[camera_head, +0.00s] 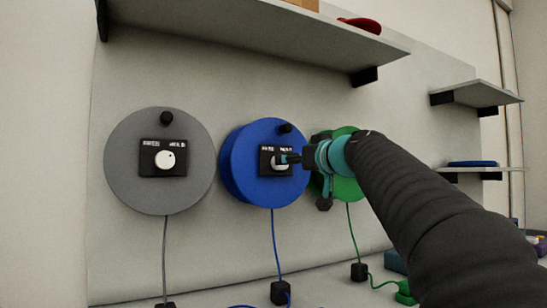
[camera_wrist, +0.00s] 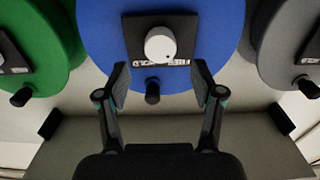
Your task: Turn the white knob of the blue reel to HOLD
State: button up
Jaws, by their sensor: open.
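The blue reel (camera_head: 248,182) hangs on the wall panel, between a grey and a green reel. Its white knob (camera_head: 276,166) sits on a black plate (camera_head: 267,168) and is partly hidden by my gripper (camera_head: 288,158) in the head view. In the wrist view the knob (camera_wrist: 161,44) is clear, on the black plate (camera_wrist: 133,42), whose white lettering is upside down and too small to read. My gripper (camera_wrist: 161,72) is open and empty. Its two fingertips stand on either side, just below the knob in that picture, apart from it.
A black peg (camera_wrist: 152,92) sticks out from the blue reel, between my fingers in the wrist view. The grey reel (camera_head: 125,180) has its own white knob (camera_head: 164,159). The green reel (camera_head: 347,188) is partly behind my arm. A shelf (camera_head: 250,32) hangs above.

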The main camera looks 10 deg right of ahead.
jog(key=p+x, duration=0.1)
jog(key=x, duration=0.6)
jog(key=shift+s+p, duration=0.1)
jog(key=shift+p, duration=0.3)
jog(key=shift+c, duration=0.2)
jog(key=c, duration=1.1)
